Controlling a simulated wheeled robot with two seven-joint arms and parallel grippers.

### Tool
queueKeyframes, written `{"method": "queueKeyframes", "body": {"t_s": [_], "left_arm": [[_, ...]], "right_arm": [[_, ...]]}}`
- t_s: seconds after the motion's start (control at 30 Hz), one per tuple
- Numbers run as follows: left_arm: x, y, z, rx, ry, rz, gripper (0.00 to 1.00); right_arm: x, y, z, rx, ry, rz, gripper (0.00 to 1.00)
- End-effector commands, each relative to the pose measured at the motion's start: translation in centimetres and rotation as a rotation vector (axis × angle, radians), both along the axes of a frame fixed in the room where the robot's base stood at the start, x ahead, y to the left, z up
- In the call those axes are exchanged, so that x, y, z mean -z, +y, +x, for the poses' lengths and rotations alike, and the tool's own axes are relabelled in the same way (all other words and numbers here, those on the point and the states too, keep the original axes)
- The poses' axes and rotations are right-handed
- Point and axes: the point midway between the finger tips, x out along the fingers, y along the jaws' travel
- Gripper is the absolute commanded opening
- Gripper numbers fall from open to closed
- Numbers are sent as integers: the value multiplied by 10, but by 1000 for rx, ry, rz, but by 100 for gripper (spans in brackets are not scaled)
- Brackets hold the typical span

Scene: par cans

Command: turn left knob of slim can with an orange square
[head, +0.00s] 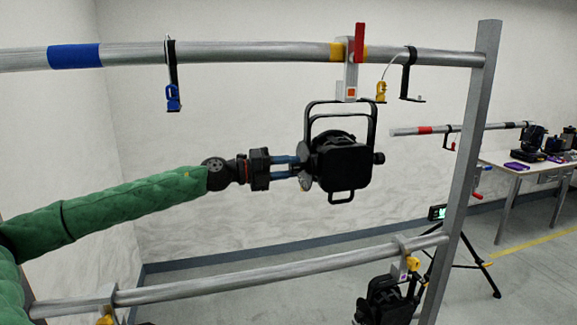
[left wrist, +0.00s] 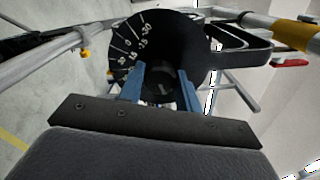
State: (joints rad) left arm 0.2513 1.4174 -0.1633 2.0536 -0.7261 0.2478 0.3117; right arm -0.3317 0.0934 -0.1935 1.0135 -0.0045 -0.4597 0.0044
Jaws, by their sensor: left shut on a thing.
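A slim black can (head: 342,162) hangs from the upper pipe by a clamp with an orange square (head: 350,91) on it. My left gripper (head: 300,169) comes in from the left and is shut on the can's left knob. In the left wrist view the blue fingers (left wrist: 161,85) stand on both sides of the dark knob (left wrist: 158,88), in front of a black dial plate (left wrist: 180,40) with white angle numbers. The can's right knob (head: 379,158) sticks out on the far side. My right gripper is not in view.
A lower pipe (head: 280,277) carries another black can (head: 385,300) at the bottom right. A grey upright post (head: 462,165) stands to the right. A table (head: 515,164) with equipment is behind.

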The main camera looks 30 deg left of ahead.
Motion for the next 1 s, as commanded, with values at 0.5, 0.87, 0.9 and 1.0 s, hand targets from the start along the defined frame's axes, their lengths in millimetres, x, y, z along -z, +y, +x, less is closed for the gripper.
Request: {"method": "queueKeyframes", "body": {"t_s": [0.5, 0.87, 0.9, 1.0], "left_arm": [[-1, 1, 1, -3, 188, -223, 11], [0, 1, 1, -3, 213, -253, 11], [0, 1, 1, -3, 213, -253, 11], [0, 1, 1, -2, 214, -253, 11]], "right_arm": [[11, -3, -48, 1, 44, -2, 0], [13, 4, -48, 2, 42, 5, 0], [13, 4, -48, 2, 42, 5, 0], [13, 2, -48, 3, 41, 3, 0]]}}
